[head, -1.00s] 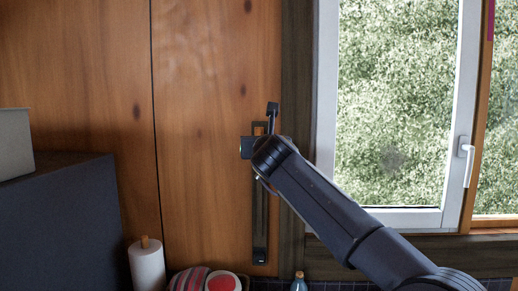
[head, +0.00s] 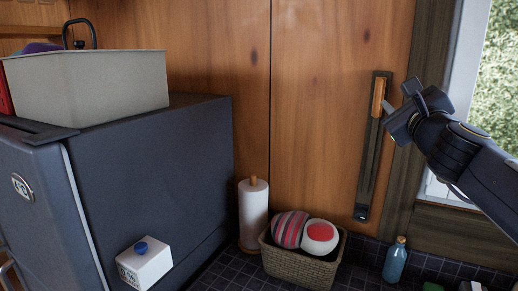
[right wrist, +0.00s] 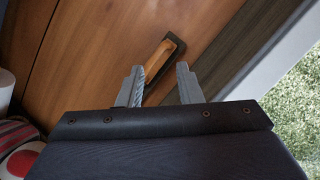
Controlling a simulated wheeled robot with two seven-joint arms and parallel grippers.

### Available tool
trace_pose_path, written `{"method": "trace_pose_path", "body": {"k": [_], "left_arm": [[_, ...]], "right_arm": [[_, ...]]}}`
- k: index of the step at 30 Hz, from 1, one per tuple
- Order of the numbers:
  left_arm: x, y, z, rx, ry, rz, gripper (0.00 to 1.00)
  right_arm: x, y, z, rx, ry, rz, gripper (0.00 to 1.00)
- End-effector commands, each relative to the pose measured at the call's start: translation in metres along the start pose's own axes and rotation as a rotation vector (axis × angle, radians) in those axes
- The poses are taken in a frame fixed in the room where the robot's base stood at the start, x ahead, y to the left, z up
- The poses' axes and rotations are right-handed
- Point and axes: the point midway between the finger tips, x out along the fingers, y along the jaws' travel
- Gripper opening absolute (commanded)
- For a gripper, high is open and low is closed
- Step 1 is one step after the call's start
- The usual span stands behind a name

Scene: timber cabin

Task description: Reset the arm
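My right gripper (head: 402,99) comes in from the right in the head view, beside a tall dark holder (head: 371,160) on the wooden wall. A light wooden handle (head: 378,97) shows at the holder's upper end. In the right wrist view, my two grey fingers (right wrist: 160,86) are spread with nothing held between them. The wooden handle (right wrist: 160,56) shows beyond them, against the wall. My left gripper is not in view.
A dark fridge (head: 150,170) with a grey bin (head: 95,85) on top stands left. A white carton (head: 145,264), paper roll (head: 253,213), basket (head: 297,269) with round items and blue bottle (head: 395,262) are below. The window (head: 475,95) is right.

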Motion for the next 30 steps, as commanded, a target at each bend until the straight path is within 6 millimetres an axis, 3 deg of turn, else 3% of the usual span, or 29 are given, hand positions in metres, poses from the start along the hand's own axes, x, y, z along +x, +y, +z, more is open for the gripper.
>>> {"method": "trace_pose_path", "body": {"k": [1,6,11,18,24,30], "left_arm": [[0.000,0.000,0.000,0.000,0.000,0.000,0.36],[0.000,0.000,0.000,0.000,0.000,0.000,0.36],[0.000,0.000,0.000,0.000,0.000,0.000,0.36],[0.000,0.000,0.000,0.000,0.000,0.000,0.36],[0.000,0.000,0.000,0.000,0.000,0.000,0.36],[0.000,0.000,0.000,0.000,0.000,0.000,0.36]], "right_arm": [[-0.026,0.013,-0.004,-0.171,-0.055,0.061,0.32],[-0.106,0.087,-0.024,-0.681,-0.237,0.310,0.32],[-0.180,0.154,-0.059,-1.016,-0.375,0.538,0.32],[-0.293,0.235,-0.128,-1.393,-0.565,0.895,0.32],[-0.372,0.274,-0.180,-1.584,-0.694,1.156,0.32],[-0.405,0.286,-0.202,-1.653,-0.750,1.275,0.32]]}}
